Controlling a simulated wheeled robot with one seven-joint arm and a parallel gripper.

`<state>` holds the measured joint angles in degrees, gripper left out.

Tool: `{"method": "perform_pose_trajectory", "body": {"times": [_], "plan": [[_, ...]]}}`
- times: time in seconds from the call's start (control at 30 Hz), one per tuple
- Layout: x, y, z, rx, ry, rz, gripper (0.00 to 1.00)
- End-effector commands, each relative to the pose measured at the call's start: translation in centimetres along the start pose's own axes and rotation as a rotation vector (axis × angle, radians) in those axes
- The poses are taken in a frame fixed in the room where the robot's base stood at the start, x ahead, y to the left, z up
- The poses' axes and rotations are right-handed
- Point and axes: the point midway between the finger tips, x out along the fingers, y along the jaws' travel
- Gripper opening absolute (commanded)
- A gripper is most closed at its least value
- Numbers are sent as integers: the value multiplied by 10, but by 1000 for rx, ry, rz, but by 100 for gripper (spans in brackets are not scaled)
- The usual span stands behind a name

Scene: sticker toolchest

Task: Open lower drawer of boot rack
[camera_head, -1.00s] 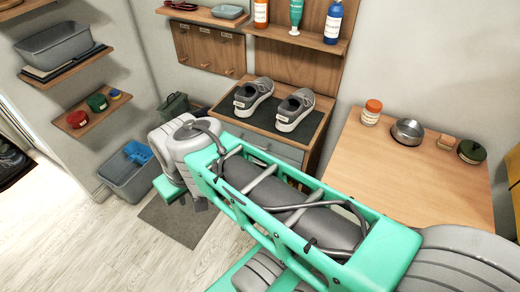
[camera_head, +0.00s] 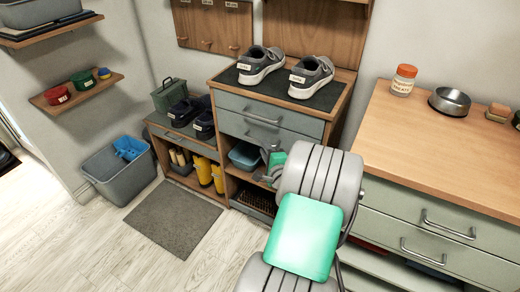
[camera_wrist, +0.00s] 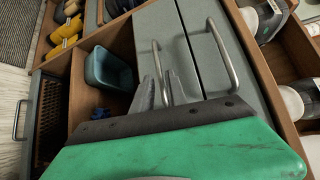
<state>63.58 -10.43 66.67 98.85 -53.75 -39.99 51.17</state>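The wooden rack (camera_head: 338,100) with grey shoes on top has two stacked grey drawers, both shut. The upper drawer (camera_head: 275,108) sits above a second drawer (camera_head: 240,127); their bar handles show in the wrist view, the upper one's (camera_wrist: 223,55) and the second one's (camera_wrist: 156,60). A further grey front (camera_wrist: 30,112) with a handle (camera_wrist: 17,120) is at the rack's bottom. My gripper (camera_wrist: 163,92) has its fingers apart near the second drawer's handle, which appears between or just beyond them; contact cannot be told. In the head view my arm hides part of the drawers.
A low bench (camera_head: 158,133) with dark shoes stands left of the rack, yellow boots below. A wider cabinet (camera_head: 440,150) is close on the right. Bare floor is in front of the mat.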

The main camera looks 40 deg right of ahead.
Motion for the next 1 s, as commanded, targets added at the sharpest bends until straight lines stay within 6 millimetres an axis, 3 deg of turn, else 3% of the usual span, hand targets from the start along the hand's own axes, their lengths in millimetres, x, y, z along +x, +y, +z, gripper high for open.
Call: {"method": "perform_pose_trajectory", "body": {"times": [0.1, 0.3, 0.57, 0.8, 1.0], "plan": [[25, 2, 3, -5, -7, 2, 18], [52, 2, 2, -5, -4, 3, 18], [56, 0, 2, -4, -2, 3, 18], [56, 0, 2, -5, -3, 4, 0], [55, 1, 2, -5, -2, 4, 0]]}}
